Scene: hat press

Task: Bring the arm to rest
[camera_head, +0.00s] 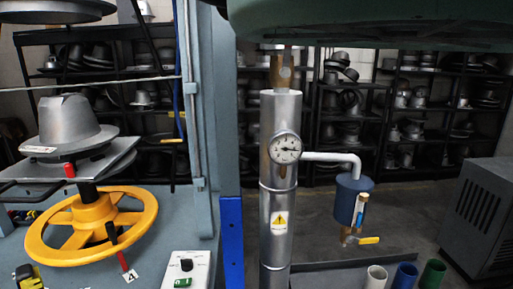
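No part of my arm or gripper shows in the camera_head view, so its pose and finger state are hidden. The hat press fills the left side. A metal hat-shaped form (72,122) sits on a metal plate above a yellow handwheel (90,256). A lever with a red knob (69,170) stands by the wheel's hub. A dark lever with red parts (112,234) crosses the wheel's right side.
A metal column (276,205) carries a gauge (285,148) and a pipe to a blue cylinder (352,198). A blue-grey pillar (226,130) stands left of it. A control box (187,272) and colored tubes (405,276) are low in front. Hat-form shelves (345,125) line the back.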

